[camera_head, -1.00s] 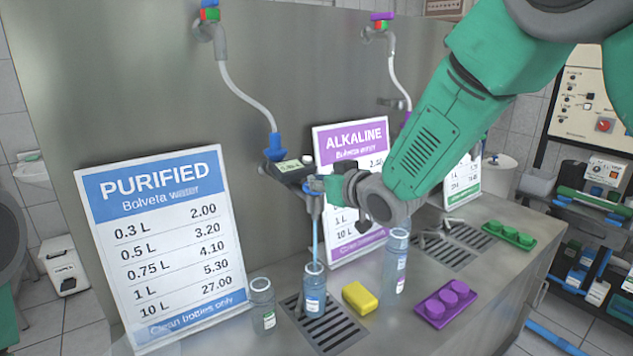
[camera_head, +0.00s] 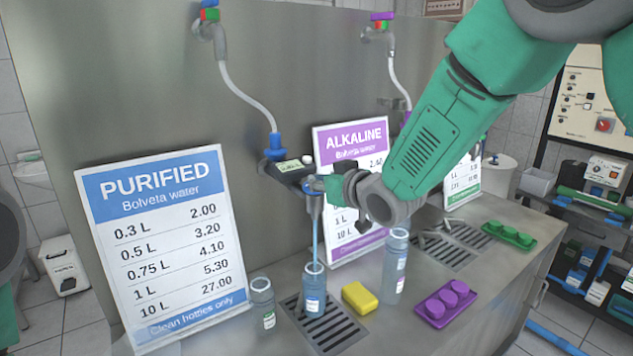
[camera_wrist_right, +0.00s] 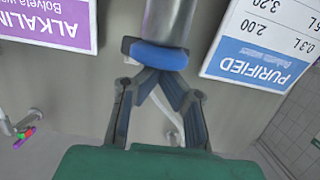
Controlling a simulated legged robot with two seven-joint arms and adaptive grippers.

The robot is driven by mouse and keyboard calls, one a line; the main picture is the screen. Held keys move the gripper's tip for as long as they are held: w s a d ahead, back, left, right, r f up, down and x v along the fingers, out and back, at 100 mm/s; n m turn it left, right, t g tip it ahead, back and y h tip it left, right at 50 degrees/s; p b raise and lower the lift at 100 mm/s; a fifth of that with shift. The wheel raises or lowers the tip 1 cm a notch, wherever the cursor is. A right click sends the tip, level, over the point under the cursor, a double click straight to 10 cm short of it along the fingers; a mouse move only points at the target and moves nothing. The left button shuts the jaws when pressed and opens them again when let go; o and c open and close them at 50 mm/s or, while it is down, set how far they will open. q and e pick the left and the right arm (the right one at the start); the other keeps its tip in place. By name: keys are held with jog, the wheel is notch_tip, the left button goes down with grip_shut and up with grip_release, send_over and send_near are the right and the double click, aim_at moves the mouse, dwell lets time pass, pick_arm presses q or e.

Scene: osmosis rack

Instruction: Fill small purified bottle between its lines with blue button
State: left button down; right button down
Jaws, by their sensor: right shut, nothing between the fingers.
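The water level and the bottle's lines are too small to tell. My right gripper (camera_head: 327,186) is at the front of the dispenser, its fingers partly hidden by its own body. In the right wrist view the blue button (camera_wrist_right: 160,55) is at the tips of my shut right gripper (camera_wrist_right: 158,74), seemingly touching them. My left gripper is out of view.
Another bottle (camera_head: 262,306) stands left of the grate (camera_head: 336,333), and a taller bottle (camera_head: 395,268) stands to the right. A yellow block (camera_head: 360,298) and a purple cap tray (camera_head: 445,304) lie on the counter. The PURIFIED sign (camera_head: 165,240) leans at left.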

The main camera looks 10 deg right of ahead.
jog(key=shift+s+f, duration=0.15)
jog(key=shift+f, duration=0.25)
notch_tip(320, 180, up, 5)
jog(key=p, duration=0.3)
jog(key=b+v, duration=0.2)
jog(key=v, duration=0.7)
jog(key=shift+s+d, duration=0.2)
jog(key=shift+s, duration=0.1)
jog(key=shift+f, duration=0.15)
